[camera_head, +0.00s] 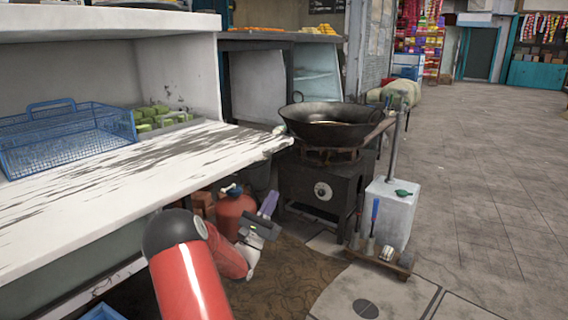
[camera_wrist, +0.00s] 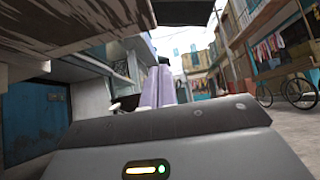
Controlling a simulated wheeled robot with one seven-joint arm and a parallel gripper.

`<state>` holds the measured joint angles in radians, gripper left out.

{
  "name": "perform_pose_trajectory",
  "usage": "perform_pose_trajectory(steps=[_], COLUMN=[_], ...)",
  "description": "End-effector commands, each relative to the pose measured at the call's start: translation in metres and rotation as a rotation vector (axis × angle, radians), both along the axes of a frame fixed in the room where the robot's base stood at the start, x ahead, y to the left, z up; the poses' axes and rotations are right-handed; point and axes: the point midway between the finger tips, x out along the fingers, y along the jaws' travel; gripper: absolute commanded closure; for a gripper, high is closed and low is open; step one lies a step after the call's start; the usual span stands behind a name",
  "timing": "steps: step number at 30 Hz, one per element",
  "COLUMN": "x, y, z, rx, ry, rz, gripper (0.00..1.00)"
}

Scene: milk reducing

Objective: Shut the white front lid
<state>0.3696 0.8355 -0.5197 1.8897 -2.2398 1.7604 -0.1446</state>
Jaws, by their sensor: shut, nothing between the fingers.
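A broad white board (camera_head: 110,190) with worn, scratched paint lies flat, sticking out at the front of the white shelf unit at the left. It appears to be the front lid, lowered open, though I cannot be sure. Its weathered underside (camera_wrist: 60,25) seems to show at the upper left of the wrist view. My gripper (camera_head: 268,204) is below the board's right end, near the floor, and apart from it. Its purple fingers (camera_wrist: 158,85) are together with nothing between them.
A blue wire basket (camera_head: 65,135) and green blocks (camera_head: 155,115) sit on the white surface. A dark wok (camera_head: 330,122) stands on a stove (camera_head: 318,185) to the right. A red cylinder (camera_head: 232,212) is behind my gripper. Open paved floor lies at the right.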

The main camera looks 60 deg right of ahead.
Motion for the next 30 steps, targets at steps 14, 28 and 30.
perform_pose_trajectory(steps=[14, 28, 30], x=[-0.002, -0.001, -0.001], y=[-0.054, -0.071, -0.071], z=[0.053, 0.107, 0.109], rx=[-0.009, -0.005, -0.005], ry=[0.007, 0.01, 0.011], rz=[0.003, 0.006, 0.005], gripper=[1.0, 1.0, 1.0])
